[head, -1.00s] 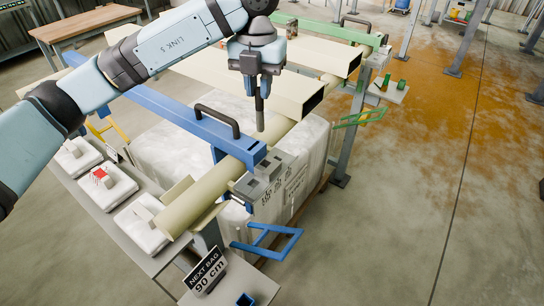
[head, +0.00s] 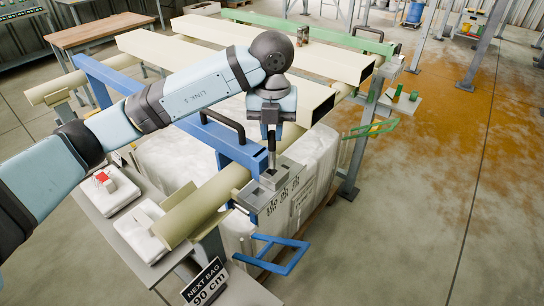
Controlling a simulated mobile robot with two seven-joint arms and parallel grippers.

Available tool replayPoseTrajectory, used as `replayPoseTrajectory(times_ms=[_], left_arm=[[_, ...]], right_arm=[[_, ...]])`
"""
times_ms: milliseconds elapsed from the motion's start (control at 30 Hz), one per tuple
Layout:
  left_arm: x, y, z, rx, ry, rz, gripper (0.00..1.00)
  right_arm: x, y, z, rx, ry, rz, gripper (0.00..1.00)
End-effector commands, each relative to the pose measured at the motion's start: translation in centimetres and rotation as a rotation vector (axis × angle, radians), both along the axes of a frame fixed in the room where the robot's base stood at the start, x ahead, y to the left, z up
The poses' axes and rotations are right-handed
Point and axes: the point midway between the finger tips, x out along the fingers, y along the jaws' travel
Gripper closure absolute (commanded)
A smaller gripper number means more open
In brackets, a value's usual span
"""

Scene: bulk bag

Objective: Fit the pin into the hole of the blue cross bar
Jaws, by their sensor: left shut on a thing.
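The blue cross bar (head: 172,120) runs from the back left to the grey bracket (head: 268,183) at its front end, with a black handle on top. My left gripper (head: 271,130) points down over that end, its jaws shut on the slim grey pin (head: 272,156). The pin hangs upright with its lower end at the top of the bracket. I cannot tell whether its tip is inside the hole or just above it; the hole is hidden. My right gripper is out of view.
Cream beams (head: 290,62) and a green cross bar (head: 300,30) lie behind. A white bulk bag (head: 322,150) stands below. A blue open frame (head: 272,256) and a "NEXT BAG 90 cm" sign (head: 205,283) are in front.

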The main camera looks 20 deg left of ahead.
Motion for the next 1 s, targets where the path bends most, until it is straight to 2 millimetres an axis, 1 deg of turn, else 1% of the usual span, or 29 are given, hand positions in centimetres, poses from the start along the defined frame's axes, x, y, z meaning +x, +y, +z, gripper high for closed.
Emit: replayPoseTrajectory(times_ms=[167, 300, 400, 700, 1000], left_arm=[[0.0, 0.0, -1.6, 0.0, 0.002, 0.0, 1.0], [0.0, 0.0, -4.3, 0.0, 0.001, 0.001, 1.0], [0.0, 0.0, -5.7, -0.001, 0.001, 0.0, 1.0], [0.0, 0.0, -5.8, -0.001, -0.001, 0.0, 1.0], [0.0, 0.0, -6.9, 0.0, 0.001, 0.0, 1.0]], right_arm=[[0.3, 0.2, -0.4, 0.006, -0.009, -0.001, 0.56], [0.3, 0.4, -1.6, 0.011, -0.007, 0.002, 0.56], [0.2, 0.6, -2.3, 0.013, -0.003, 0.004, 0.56], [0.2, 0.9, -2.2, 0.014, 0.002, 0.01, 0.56], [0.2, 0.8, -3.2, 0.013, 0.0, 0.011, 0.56]])
